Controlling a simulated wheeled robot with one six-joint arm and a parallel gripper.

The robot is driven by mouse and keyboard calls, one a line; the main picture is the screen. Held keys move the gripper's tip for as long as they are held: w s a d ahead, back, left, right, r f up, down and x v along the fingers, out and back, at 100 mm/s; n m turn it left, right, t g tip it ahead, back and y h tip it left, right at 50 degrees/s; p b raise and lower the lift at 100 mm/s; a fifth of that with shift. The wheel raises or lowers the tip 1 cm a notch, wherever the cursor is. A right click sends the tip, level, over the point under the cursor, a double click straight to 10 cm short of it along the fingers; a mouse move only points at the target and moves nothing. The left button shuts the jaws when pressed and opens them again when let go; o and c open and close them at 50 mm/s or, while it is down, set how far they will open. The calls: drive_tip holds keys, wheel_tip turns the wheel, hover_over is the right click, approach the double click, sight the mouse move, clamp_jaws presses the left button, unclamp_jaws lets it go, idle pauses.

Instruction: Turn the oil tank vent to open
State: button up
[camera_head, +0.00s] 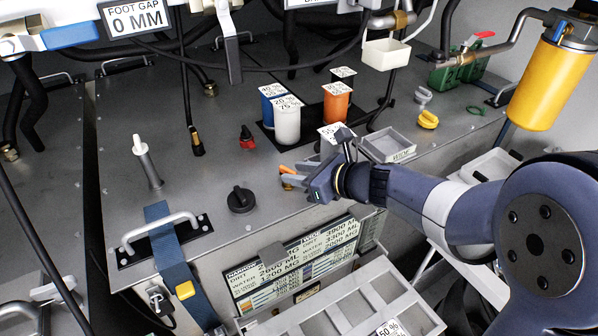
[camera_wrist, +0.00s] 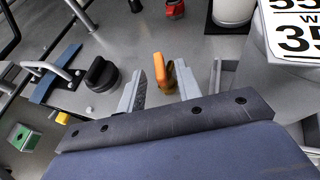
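A small valve with an orange handle (camera_wrist: 159,68) and a brass body (camera_wrist: 171,78) stands on the grey tank deck. In the wrist view it sits between the two grey fingers of my gripper (camera_wrist: 158,76), with visible space to the left finger. In the head view the orange handle (camera_head: 286,169) shows at the fingertips of my gripper (camera_head: 293,177), near the deck's front edge. My gripper looks open. Contact cannot be told. A black round knob (camera_head: 240,200) is left of it, also in the wrist view (camera_wrist: 101,74). No label naming the oil vent is readable.
A red knob (camera_head: 247,138) stands behind. White (camera_head: 287,122) and orange (camera_head: 337,103) labelled canisters stand further back. A grey open tray (camera_head: 388,146) lies right of my gripper. A strap (camera_head: 165,235) and metal handle (camera_head: 160,228) are at left. A labelled panel (camera_head: 290,262) is below.

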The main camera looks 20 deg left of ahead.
drive_tip(key=b+v, duration=0.1)
drive_tip(key=v, duration=0.9)
drive_tip(key=shift+d, duration=0.25)
drive_tip(key=shift+o, duration=0.6)
drive_tip(key=shift+r, duration=0.1)
